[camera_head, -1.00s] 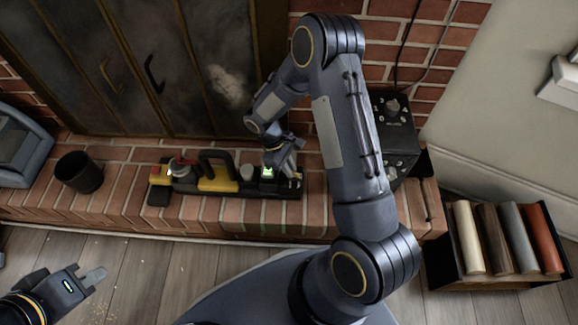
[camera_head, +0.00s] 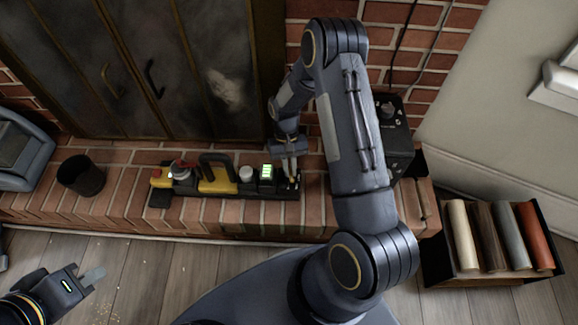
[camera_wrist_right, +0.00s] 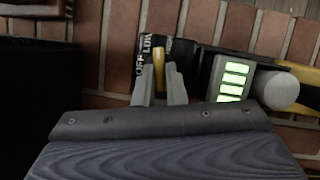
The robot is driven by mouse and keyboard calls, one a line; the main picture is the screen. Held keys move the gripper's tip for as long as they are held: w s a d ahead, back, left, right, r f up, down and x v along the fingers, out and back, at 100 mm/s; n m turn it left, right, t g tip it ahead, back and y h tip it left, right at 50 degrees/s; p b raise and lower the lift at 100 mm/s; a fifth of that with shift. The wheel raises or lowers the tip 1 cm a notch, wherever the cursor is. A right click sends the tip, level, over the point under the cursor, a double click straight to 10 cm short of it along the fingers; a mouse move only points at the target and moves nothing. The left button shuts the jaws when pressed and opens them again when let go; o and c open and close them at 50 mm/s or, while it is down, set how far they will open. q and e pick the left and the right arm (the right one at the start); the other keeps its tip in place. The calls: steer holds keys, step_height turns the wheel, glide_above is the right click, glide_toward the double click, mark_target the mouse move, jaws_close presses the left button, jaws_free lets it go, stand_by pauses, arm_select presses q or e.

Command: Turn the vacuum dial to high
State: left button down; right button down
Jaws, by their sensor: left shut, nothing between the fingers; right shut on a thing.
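The vacuum (camera_head: 217,172) is a long black and yellow unit lying on the brick hearth. Its lit green display (camera_head: 267,171) is near its right end and shows several bars in the right wrist view (camera_wrist_right: 232,80). The yellow dial (camera_wrist_right: 160,68) is beside it, near printed words that seem to read OFF and LOW. My right gripper (camera_head: 290,173) is over that end, its fingers in the wrist view (camera_wrist_right: 159,88) shut on the yellow dial. The fingers hide part of the dial, so its setting is unclear. My left gripper (camera_head: 95,276) is shut and empty, low at the left.
A black cup (camera_head: 80,175) stands on the hearth at the left. A black box with a knob (camera_head: 388,110) stands behind my right arm. An open crate (camera_head: 437,262) of coloured rolls is at the right. Dark fireplace doors (camera_head: 150,70) rise behind the hearth.

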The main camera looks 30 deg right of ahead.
steer(key=shift+d+m+y, duration=0.1)
steer(key=shift+m+y, duration=0.3)
steer(key=shift+m, duration=0.8)
steer(key=shift+t, duration=0.3)
steer(key=c, duration=1.5)
jaws_free()
steer(key=shift+p+v, duration=1.5)
steer(key=shift+v, duration=2.4)
steer(key=shift+d, duration=0.1)
